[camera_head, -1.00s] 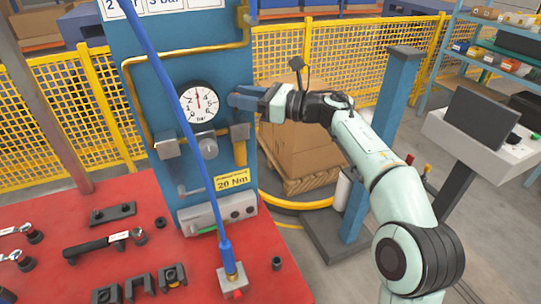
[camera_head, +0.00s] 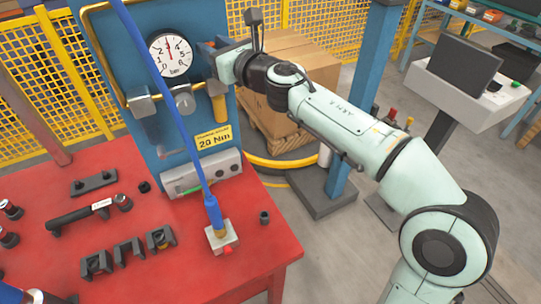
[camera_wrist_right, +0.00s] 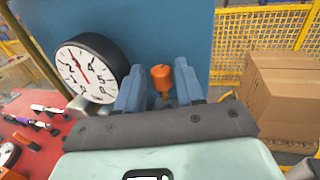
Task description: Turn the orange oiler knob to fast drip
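The orange oiler knob (camera_wrist_right: 162,76) shows in the right wrist view, upright in front of the blue panel. My right gripper (camera_wrist_right: 160,88) is open, with one blue-grey finger on each side of the knob. Narrow gaps seem to show between knob and fingers; contact cannot be told. In the head view my right gripper (camera_head: 213,49) is at the panel's right side, just right of the dial gauge (camera_head: 170,55), and hides the knob. An amber cylinder (camera_head: 217,105) hangs below it. My left gripper is not in view.
The blue panel (camera_head: 115,60) stands behind the red table (camera_head: 130,220). A blue hose (camera_head: 172,105) crosses in front of the panel. Tools and black blocks lie on the table. Cardboard boxes (camera_head: 300,70) on a pallet stand behind my right arm.

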